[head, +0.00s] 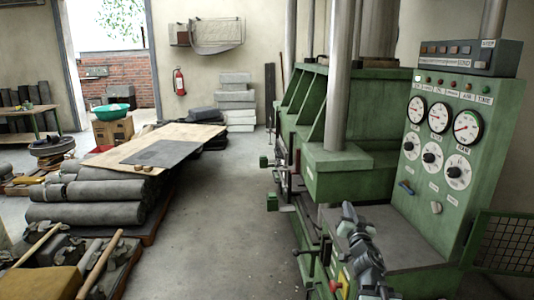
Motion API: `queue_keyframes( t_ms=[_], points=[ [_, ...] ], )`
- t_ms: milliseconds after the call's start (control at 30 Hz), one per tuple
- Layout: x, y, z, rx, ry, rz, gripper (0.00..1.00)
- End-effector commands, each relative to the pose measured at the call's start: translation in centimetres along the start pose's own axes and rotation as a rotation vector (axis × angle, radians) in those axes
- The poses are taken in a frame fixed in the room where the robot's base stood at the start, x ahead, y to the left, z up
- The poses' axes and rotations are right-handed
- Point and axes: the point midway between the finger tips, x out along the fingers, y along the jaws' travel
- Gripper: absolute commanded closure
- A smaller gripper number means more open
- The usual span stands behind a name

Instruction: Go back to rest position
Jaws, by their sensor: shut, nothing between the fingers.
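My gripper (349,211) shows at the lower right of the head view, at the upper end of my dark grey arm. It is shut and nothing shows between its fingers. It appears in front of the green machine (342,160). I cannot tell how far it is from the machine's surface. The sheet rolls (92,193) lie stacked at the left, well apart from my gripper.
A green control panel (450,140) with dials stands at the right, beside a mesh guard (508,243). A board (150,150) and a dark sheet (165,151) lie over the rolls. Open floor (215,225) lies between the rolls and machine.

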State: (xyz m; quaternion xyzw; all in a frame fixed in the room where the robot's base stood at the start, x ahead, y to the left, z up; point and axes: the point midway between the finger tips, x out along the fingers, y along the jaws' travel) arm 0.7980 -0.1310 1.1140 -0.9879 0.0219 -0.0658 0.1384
Motion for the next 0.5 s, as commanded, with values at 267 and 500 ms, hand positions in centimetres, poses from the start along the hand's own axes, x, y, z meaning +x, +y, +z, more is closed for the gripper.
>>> queue_keyframes(
  t_ms=[267, 500],
  points=[
    [-6.8, -2.9, 16.6, -0.018, -0.703, 0.421, 1.00],
    [-21.8, -4.9, 24.6, -0.132, -1.481, 0.335, 1.00]
  ],
)
